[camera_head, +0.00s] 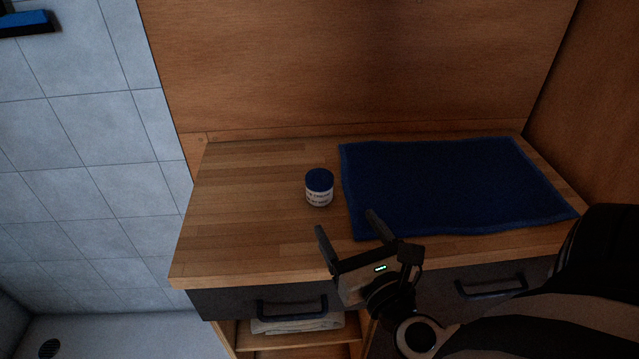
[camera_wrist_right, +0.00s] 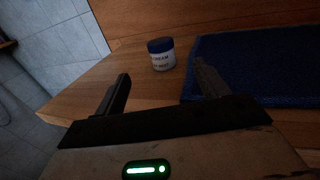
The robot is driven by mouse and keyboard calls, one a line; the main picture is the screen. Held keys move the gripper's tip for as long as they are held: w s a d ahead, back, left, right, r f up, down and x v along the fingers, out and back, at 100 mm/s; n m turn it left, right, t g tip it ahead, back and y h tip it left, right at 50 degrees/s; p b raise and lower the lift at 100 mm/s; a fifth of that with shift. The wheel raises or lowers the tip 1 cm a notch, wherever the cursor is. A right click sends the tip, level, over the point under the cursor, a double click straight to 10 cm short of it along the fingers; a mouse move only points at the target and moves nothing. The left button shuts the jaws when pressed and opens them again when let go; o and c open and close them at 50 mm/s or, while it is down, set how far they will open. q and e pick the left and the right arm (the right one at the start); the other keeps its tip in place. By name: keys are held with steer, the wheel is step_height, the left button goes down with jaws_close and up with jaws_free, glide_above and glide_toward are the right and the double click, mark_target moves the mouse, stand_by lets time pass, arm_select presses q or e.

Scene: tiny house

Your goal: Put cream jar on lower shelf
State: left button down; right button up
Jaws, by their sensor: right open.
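The cream jar (camera_head: 319,190) is small and white with a dark blue lid. It stands upright on the wooden countertop (camera_head: 240,215), just left of a blue towel. In the right wrist view the jar (camera_wrist_right: 161,54) stands beyond the fingertips, between their directions. My right gripper (camera_head: 347,222) is open and empty, in front of the jar at the counter's front edge, with a gap to it. It also shows in the right wrist view (camera_wrist_right: 165,78). A lower shelf (camera_head: 290,338) shows below the drawer, partly cut off by the frame. My left gripper is not in view.
The blue towel (camera_head: 450,185) lies flat on the counter's right part. Drawer handles (camera_head: 292,307) stick out below the counter edge. Folded cloth (camera_head: 297,323) lies in the opening under the left drawer. A wooden panel rises behind; a tiled wall (camera_head: 85,150) is at left.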

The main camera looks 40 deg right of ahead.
mark_target(314, 171)
steer(key=p+x, duration=0.1)
steer(key=x, duration=1.4)
steer(key=shift+w+d+p, duration=0.2)
steer(key=shift+w+p, duration=0.1)
steer(key=shift+p, duration=0.05)
steer(key=c, duration=1.2)
steer(key=shift+o, duration=0.2)
